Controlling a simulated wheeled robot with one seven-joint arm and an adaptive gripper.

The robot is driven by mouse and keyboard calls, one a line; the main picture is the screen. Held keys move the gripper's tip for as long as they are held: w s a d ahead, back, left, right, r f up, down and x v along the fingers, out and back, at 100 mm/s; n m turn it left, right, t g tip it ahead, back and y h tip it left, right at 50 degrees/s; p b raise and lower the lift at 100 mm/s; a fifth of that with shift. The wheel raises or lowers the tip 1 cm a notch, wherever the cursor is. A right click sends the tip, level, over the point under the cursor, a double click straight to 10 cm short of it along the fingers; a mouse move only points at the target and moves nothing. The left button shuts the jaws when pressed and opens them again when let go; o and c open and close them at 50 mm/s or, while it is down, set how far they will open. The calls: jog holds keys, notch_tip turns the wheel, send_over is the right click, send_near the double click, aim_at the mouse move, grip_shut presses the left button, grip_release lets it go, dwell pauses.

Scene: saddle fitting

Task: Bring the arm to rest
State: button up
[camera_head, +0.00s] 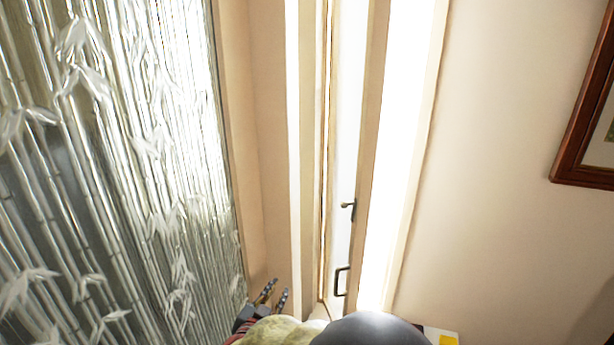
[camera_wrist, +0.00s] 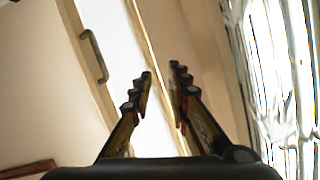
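My gripper (camera_head: 275,291) shows small at the bottom of the head view, left of centre, with both fingers pointing up and to the right. In the wrist view my gripper (camera_wrist: 161,78) has its two fingers apart, with a clear gap between the tips. Nothing is between them, and neither finger touches anything I can see. Most of my arm is hidden or out of the picture.
A narrow window or door with dark handles (camera_head: 341,281) stands behind the gripper; a handle (camera_wrist: 94,56) also shows in the wrist view. A bamboo-patterned panel (camera_head: 120,170) is at left. A framed picture (camera_head: 583,172) hangs on the right wall (camera_head: 500,110).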

notch_tip(320, 180, up, 7)
jog(key=w+d+n+y, duration=0.1)
jog(key=w+y, duration=0.1)
jog(key=y, duration=0.1)
jog(key=s+d+r+n+g+y, duration=0.35)
jog(key=s+d+r+y, duration=0.2)
jog(key=s+r, duration=0.2)
jog(key=s+d+f+n+g+h, duration=0.1)
jog(key=s+d+g+h, duration=0.4)
jog(key=s+d, duration=1.5)
jog(key=s+f, duration=0.1)
jog(key=s, duration=0.3)
jog(key=shift+s+d+f+n, duration=0.25)
jog(key=shift+s+d+n, duration=0.1)
jog(key=shift+a, duration=0.1)
